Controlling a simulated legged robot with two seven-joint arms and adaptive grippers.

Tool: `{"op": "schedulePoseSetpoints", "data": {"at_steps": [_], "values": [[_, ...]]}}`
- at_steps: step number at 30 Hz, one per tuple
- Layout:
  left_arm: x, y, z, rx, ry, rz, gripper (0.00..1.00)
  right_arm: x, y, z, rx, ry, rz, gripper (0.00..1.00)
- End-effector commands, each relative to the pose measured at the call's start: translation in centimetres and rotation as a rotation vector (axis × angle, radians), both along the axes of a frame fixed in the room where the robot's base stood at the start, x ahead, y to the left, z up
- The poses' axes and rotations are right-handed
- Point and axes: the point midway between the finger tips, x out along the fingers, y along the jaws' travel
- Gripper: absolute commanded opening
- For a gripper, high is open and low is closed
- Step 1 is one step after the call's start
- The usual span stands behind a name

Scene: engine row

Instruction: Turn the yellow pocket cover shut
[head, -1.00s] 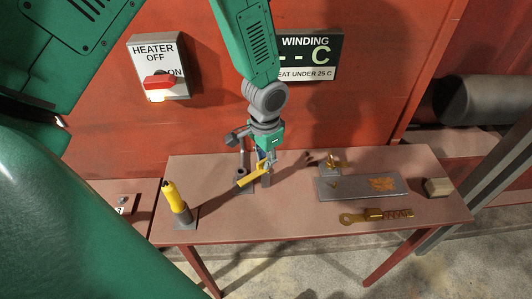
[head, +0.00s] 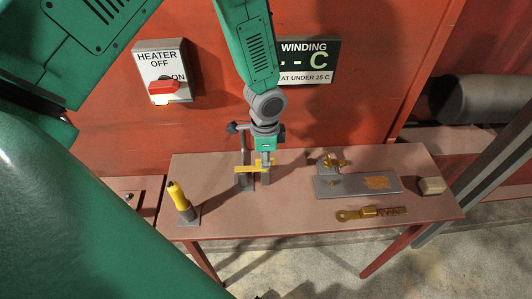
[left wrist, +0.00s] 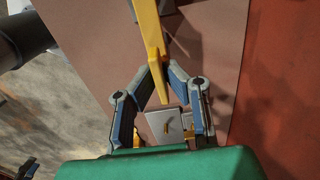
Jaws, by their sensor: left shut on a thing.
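The yellow pocket cover (head: 246,169) is a narrow flat bar above the back left of the table, lying nearly level across the picture. My left gripper (head: 265,164) comes down from above and is shut on it near its right end. In the left wrist view the yellow cover (left wrist: 149,35) runs down from the top edge to between the two fingers of the left gripper (left wrist: 156,76). Grey uprights stand beneath the cover; the pocket's opening cannot be made out. My right gripper is not in view.
A yellow-handled tool (head: 179,196) stands in a grey base at the left. A grey plate (head: 350,185), a brass key-like tool (head: 370,213) and a beige block (head: 432,186) lie at the right. The table's front middle is clear.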

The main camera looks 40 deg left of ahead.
Motion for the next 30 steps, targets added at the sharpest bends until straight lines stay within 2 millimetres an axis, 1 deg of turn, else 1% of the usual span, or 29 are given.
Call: {"op": "schedulePoseSetpoints", "data": {"at_steps": [1, 12, 13, 14, 15, 23, 25, 28, 30], "values": [[0.2, 0.0, 0.1, 0.000, -0.006, -0.007, 0.00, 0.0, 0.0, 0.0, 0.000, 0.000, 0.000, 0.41], [0.3, 0.0, 0.1, 0.001, -0.007, -0.011, 0.00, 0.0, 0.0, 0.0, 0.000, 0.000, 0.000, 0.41], [0.3, 0.0, 0.1, 0.001, -0.007, -0.011, 0.16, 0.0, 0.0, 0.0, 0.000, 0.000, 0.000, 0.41], [0.3, 0.0, 0.1, 0.000, -0.008, -0.011, 0.26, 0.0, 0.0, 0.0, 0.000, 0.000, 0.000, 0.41], [0.3, 0.0, 0.1, 0.000, -0.006, -0.011, 0.28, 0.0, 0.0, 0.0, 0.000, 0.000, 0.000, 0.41], [0.1, 0.0, 0.1, 0.000, -0.004, -0.009, 0.28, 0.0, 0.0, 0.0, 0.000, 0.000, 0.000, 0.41], [0.1, 0.0, 0.3, 0.000, -0.004, -0.008, 0.28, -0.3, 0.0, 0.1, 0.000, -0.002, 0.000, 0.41], [0.2, 0.0, 1.3, 0.000, -0.004, -0.007, 0.28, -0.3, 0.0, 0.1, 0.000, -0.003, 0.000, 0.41], [0.2, 0.0, 2.5, -0.001, -0.007, -0.006, 0.28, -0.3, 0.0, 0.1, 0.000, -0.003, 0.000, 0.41]]}}
